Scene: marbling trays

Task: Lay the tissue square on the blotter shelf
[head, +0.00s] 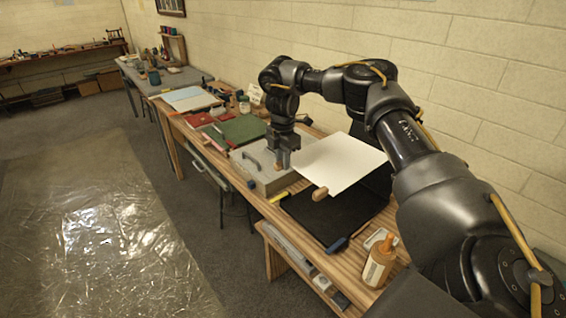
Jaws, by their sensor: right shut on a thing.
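A flat white square sheet (342,163), which looks like the tissue square, is held roughly level above the near part of the bench. A short wooden piece (320,193) shows at its near corner. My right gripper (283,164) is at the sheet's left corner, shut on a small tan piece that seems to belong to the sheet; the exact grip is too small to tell. I cannot surely tell which surface is the blotter shelf; a low ledge (285,258) runs along the bench's front, below its top. My left gripper is out of view.
A black mat (318,222) lies under the sheet, with a blue-handled tool (337,245) at its edge. A grey tray or case (260,180), a green mat (238,130) and red items lie farther left.

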